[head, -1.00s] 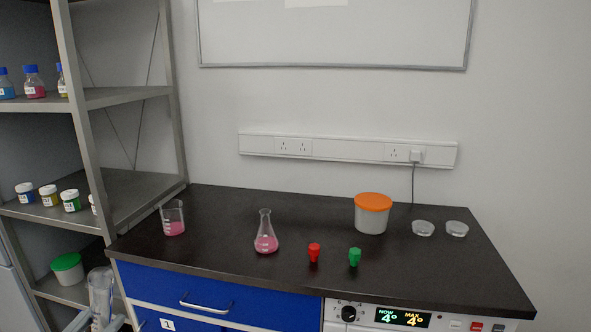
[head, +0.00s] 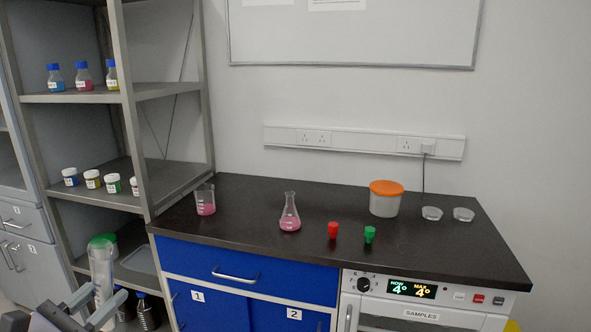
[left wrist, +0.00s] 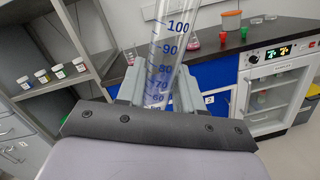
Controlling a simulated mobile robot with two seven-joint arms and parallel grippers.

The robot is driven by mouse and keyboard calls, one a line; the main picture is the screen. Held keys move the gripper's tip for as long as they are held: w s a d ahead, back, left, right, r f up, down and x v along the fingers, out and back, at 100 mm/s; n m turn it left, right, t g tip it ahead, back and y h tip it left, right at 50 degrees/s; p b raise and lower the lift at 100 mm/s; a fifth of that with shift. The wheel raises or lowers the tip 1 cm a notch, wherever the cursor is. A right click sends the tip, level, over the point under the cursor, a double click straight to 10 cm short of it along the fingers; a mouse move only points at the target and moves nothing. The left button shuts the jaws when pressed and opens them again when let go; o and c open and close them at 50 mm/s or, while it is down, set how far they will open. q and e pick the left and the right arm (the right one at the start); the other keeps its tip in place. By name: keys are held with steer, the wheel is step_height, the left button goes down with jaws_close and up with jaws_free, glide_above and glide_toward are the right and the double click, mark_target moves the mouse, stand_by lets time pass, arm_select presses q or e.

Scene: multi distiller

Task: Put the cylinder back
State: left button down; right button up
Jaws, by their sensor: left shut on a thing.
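The cylinder (left wrist: 166,62) is a clear graduated one with blue markings. My left gripper (left wrist: 160,85) is shut on it and holds it upright, slightly tilted in the left wrist view. In the head view the cylinder (head: 103,272) shows at the lower left, with my left gripper (head: 97,306) around it, in front of the shelf rack (head: 145,185). Its lower end is hidden by the gripper. My right gripper is not in view.
The dark bench (head: 300,248) carries a beaker (head: 205,207), a flask (head: 290,220), red (head: 333,230) and green (head: 370,234) stoppers, an orange-lidded tub (head: 385,203) and two clear dishes. The rack holds bottles and jars. A green-lidded tub (head: 103,242) stands on its lower shelf.

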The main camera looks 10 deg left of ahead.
arm_select(q)
steer(key=r+h, duration=0.1)
steer(key=r, duration=0.1)
steer(key=w+r+m+h, duration=0.1)
steer(key=r, duration=0.1)
steer(key=a+r+g, duration=0.1)
steer(key=r, duration=0.1)
steer(key=shift+w+r+m+h, duration=0.3)
steer(key=shift+r+m+h, duration=0.05)
steer(key=shift+m+h, duration=0.05)
steer(key=s+d+f, duration=0.2)
steer(key=d+f, duration=0.3)
steer(key=f, duration=0.2)
steer(key=s+d+f, duration=0.3)
steer(key=d+f, duration=0.2)
steer(key=f, duration=0.1)
steer(key=d+n+t+y, duration=0.1)
steer(key=d+n+y, duration=0.3)
steer(key=d+y, duration=0.2)
steer(key=shift+w+d+r+y, duration=0.15)
steer(key=shift+w+d+y, duration=0.1)
steer(key=shift+w+y, duration=0.25)
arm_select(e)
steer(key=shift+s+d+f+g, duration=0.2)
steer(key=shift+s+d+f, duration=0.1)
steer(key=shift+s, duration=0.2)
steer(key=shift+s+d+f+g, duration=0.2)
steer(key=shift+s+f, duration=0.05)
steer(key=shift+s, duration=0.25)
